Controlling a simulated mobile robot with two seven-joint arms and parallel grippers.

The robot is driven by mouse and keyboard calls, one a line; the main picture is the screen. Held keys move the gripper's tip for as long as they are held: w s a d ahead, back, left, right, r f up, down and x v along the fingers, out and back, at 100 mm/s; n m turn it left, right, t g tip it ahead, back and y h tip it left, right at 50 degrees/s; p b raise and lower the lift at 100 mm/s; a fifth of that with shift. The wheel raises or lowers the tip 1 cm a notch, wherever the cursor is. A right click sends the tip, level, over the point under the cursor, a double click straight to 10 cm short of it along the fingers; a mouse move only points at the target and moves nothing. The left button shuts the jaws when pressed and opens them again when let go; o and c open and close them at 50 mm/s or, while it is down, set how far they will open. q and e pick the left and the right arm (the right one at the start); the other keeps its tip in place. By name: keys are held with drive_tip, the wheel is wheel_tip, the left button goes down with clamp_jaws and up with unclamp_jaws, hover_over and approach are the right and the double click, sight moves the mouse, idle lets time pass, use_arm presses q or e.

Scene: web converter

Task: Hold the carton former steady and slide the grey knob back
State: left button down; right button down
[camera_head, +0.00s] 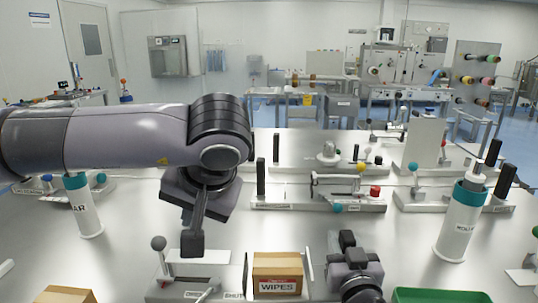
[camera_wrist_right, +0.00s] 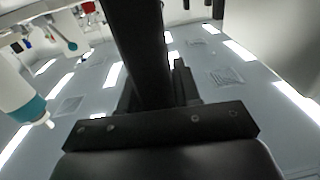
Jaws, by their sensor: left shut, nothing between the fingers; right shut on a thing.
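The carton former is at the front middle of the head view, with an upright side plate (camera_head: 308,268) beside a brown WIPES carton (camera_head: 277,274). The grey knob (camera_head: 158,243) is a ball on a short stem, on a labelled metal base (camera_head: 188,288) left of the carton. My left gripper (camera_head: 192,243) points down, shut and empty, just right of the knob and apart from it. My right gripper (camera_head: 345,242) is low, right of the carton. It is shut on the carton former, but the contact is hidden. Its dark fingers (camera_wrist_right: 140,50) fill the middle of the right wrist view.
A ROLL-labelled white cylinder with a teal top (camera_head: 460,225) stands at right, another (camera_head: 83,208) at left. A green tray (camera_head: 440,296) is at the front right. Fixtures with knobs and levers (camera_head: 320,200) stand behind. Another carton (camera_head: 66,295) is at the front left.

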drive_tip(key=shift+f, duration=0.35)
drive_tip(key=c, duration=0.7)
unclamp_jaws()
drive_tip(key=shift+r, duration=0.2)
drive_tip(key=shift+s+d, duration=0.15)
drive_tip(key=shift+s, duration=1.75)
drive_tip(key=shift+s+d, duration=0.1)
drive_tip(key=shift+s, duration=1.75)
